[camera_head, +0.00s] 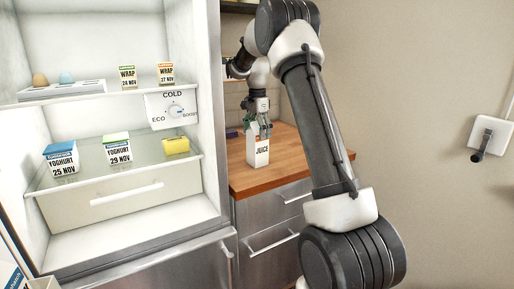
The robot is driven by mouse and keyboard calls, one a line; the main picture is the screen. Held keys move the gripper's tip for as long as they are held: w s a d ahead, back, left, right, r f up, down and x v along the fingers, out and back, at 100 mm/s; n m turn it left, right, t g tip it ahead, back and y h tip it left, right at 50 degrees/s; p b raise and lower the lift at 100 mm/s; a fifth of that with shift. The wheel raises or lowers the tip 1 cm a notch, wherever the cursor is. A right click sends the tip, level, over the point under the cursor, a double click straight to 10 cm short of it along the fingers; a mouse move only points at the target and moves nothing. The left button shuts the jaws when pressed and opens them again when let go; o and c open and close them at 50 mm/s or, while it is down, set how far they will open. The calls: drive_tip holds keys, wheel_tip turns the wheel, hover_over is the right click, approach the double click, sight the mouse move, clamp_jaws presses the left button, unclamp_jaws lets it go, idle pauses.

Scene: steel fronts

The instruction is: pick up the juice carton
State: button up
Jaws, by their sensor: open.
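The juice carton (258,154) is white with dark lettering and stands upright on the wooden counter (290,167), to the right of the open fridge. My gripper (262,130) points down at the top of the carton, with its fingers at or just around the carton's upper end. The gripper is open. I cannot tell whether the fingers touch the carton. My arm comes in from the lower right and bends over the counter.
The open fridge (213,120) stands close on the left, holding eggs, wraps, yoghurts (61,158) and a yellow item (176,146). Steel drawers (272,238) are below the counter. Some bare counter lies right of the carton.

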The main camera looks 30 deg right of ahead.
drive_tip(key=shift+f, duration=0.3)
clamp_jaws()
drive_tip(key=shift+r, duration=0.2)
